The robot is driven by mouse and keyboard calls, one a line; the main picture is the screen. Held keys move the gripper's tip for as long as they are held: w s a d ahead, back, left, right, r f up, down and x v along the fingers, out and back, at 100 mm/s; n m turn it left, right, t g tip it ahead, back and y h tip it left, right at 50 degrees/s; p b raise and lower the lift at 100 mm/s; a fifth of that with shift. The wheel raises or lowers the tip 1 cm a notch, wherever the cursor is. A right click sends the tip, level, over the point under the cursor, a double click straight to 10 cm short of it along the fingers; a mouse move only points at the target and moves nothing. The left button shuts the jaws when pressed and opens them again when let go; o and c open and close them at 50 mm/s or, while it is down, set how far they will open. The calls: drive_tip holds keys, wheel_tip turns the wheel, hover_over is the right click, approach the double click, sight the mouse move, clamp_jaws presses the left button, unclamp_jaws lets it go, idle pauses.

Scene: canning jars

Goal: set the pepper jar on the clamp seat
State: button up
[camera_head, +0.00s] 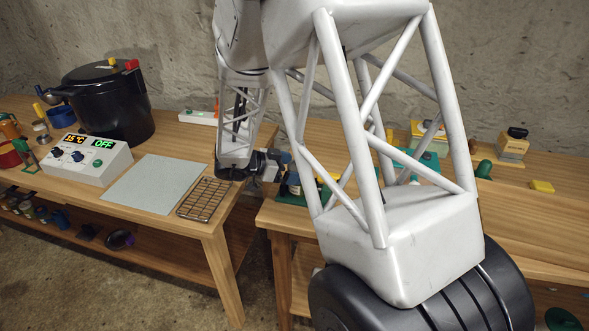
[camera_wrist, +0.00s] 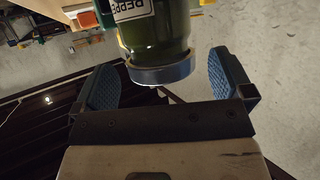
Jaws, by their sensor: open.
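The pepper jar (camera_wrist: 155,35) shows at the top of the wrist view, dark green with a white label partly reading "PEPPE" and a grey-blue band at its near end. The picture edge cuts off the rest. My gripper (camera_wrist: 160,66) is open, with one blue-padded finger on each side of the jar. Gaps show between both pads and the jar. In the head view my gripper (camera_head: 262,164) is small, by the gap between the tables, with dark green and blue items close to it. I cannot tell the jar apart there. I cannot identify the clamp seat with certainty.
The left table holds a black pot (camera_head: 105,105), a control box (camera_head: 85,160), a pale mat (camera_head: 155,185) and a wire rack (camera_head: 205,199).

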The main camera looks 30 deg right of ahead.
drive_tip(key=v, duration=1)
drive_tip(key=shift+r, duration=0.1)
idle(0.5)
